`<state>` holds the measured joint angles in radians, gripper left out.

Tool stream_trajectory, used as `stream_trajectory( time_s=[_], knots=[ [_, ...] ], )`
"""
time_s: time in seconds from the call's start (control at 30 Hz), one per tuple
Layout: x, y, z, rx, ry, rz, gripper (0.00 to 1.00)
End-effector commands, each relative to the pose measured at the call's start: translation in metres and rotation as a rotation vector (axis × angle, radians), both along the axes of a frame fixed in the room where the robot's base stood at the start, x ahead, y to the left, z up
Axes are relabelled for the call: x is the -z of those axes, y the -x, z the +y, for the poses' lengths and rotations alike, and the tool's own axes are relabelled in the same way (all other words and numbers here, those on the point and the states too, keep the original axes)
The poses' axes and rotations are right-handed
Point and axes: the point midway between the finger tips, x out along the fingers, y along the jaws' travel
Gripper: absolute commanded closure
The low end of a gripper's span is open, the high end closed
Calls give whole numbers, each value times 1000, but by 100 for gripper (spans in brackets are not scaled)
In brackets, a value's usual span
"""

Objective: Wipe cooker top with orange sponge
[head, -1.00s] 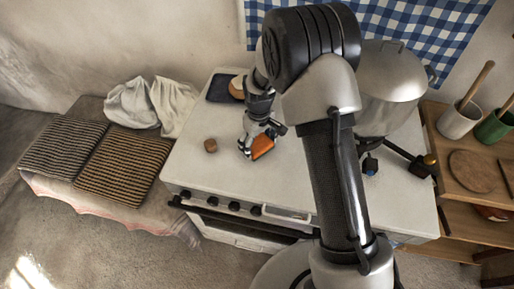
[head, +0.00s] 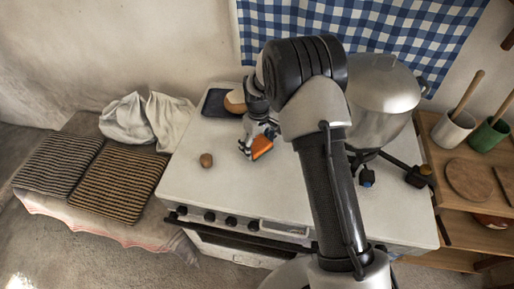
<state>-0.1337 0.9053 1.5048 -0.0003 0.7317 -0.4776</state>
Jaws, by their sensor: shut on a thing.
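The white cooker top (head: 200,185) fills the middle of the head view. My gripper (head: 255,147) is over its left-middle part, shut on the orange sponge (head: 262,147). The sponge is tilted, with its orange side showing at the right of the fingers. I cannot tell whether its lower edge touches the cooker top. My arm hides part of the cooker top to the right.
A small brown round thing (head: 206,160) lies on the cooker top left of the sponge. A dark tray (head: 215,103) with a pale round thing (head: 236,101) is behind. A large metal pot (head: 384,100) stands at the back right. A wooden shelf (head: 452,185) is to the right.

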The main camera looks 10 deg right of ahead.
Motion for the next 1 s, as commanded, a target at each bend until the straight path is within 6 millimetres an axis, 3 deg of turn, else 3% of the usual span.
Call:
stream_trajectory(
  time_s=[0.2,0.63,1.0],
  knots=[
    [-1,-15,-5,1,0,0,41],
    [-4,-17,-5,1,0,0,41],
    [-39,-17,-5,1,0,0,41]
  ],
)
